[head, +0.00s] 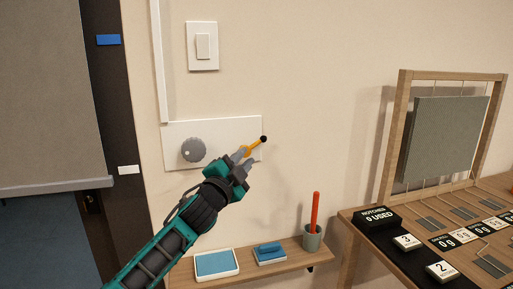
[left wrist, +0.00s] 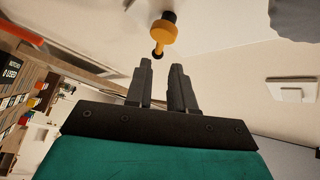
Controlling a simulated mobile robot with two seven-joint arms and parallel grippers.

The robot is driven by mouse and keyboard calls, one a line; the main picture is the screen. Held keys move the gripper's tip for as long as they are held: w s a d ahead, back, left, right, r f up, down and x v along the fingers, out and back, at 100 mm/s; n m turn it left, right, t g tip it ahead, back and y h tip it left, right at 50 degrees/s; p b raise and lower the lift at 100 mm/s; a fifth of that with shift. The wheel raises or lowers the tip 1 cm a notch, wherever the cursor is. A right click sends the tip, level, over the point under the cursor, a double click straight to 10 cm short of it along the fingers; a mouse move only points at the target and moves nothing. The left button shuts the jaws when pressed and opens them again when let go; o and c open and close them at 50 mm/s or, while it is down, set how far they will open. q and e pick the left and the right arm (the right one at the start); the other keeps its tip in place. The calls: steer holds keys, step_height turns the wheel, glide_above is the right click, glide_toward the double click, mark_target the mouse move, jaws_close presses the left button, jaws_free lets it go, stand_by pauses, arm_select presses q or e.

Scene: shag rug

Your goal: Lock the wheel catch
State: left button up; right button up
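A white plate (head: 228,128) on the wall carries a round grey wheel (head: 193,150) with a pale dot. To its right is an orange catch (head: 255,147) with a black end, tilted up to the right. The catch also shows in the left wrist view (left wrist: 163,35), just beyond my fingertips. My left gripper (head: 241,157) reaches up from below, right at the lower end of the catch. In the left wrist view its two fingers stand apart with an empty gap between them. Whether a finger touches the catch I cannot tell. My right gripper is not in view.
A light switch (head: 203,46) is above the plate. Below, a wooden shelf (head: 230,278) holds a blue pad in a white tray (head: 217,264), a blue block (head: 269,253) and a cup (head: 312,238) with a red stick. A table with a wooden frame (head: 402,130) stands at right.

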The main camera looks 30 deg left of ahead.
mark_target(256, 144)
arm_select(q)
steer(key=x, duration=0.7)
steer(key=shift+w, duration=0.2)
jaws_close()
